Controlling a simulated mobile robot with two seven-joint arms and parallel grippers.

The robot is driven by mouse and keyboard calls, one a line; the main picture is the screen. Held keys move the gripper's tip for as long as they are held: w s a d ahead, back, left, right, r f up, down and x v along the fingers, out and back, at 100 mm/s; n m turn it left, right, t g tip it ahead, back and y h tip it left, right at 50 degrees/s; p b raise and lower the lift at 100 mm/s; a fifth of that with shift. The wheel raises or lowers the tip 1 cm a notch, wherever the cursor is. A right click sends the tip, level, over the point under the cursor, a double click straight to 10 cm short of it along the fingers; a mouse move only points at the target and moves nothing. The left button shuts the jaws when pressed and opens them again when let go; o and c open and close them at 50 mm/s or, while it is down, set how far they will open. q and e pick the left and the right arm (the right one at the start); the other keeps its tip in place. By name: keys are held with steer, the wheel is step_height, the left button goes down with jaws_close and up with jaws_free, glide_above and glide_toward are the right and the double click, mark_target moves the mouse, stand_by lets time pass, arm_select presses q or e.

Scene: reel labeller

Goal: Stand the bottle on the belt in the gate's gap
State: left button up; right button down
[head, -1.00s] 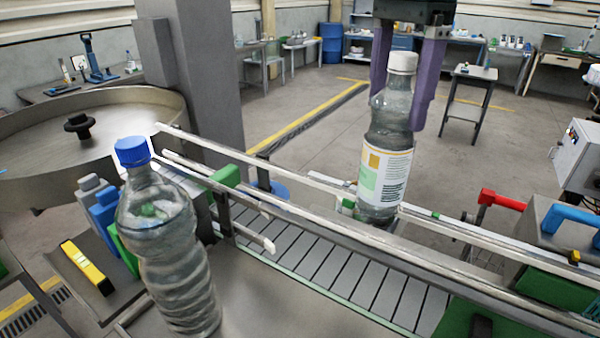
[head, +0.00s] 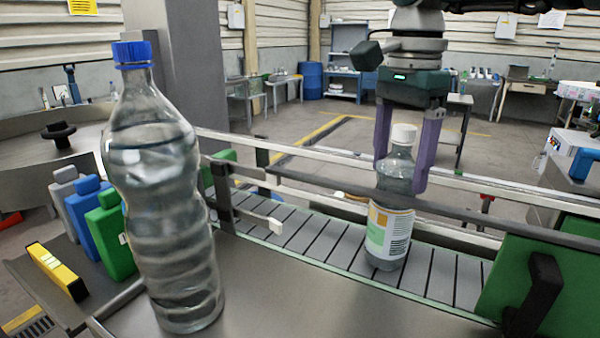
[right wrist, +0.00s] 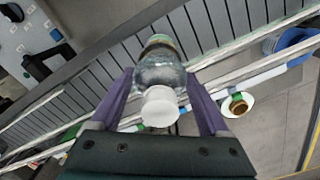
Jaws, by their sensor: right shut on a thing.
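The bottle (head: 390,230) is clear with a white cap and a white, orange and green label. It is upright over the slatted belt (head: 325,240) in the head view, its base at or very near the slats; I cannot tell if it touches. My right gripper (head: 401,180) is shut on its upper body, purple fingers either side. In the right wrist view the white cap (right wrist: 160,107) lies between the fingers (right wrist: 160,90). I cannot make out for certain which parts form the gate's gap. My left gripper is not in view.
A large clear bottle with a blue cap (head: 165,200) stands at the near left, beside green, blue and grey small bottles (head: 112,235) and a yellow level (head: 57,270). Rails (head: 300,182) run along the belt. A green panel (head: 535,275) stands at the right.

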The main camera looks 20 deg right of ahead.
steer(key=shift+r, duration=0.1)
steer(key=shift+f, duration=0.2)
jaws_free()
steer(key=shift+r, duration=0.15)
step_height(320, 180, up, 12)
steer(key=p, duration=0.9)
steer(key=shift+r+p, duration=0.15)
steer(key=shift+p, duration=0.15)
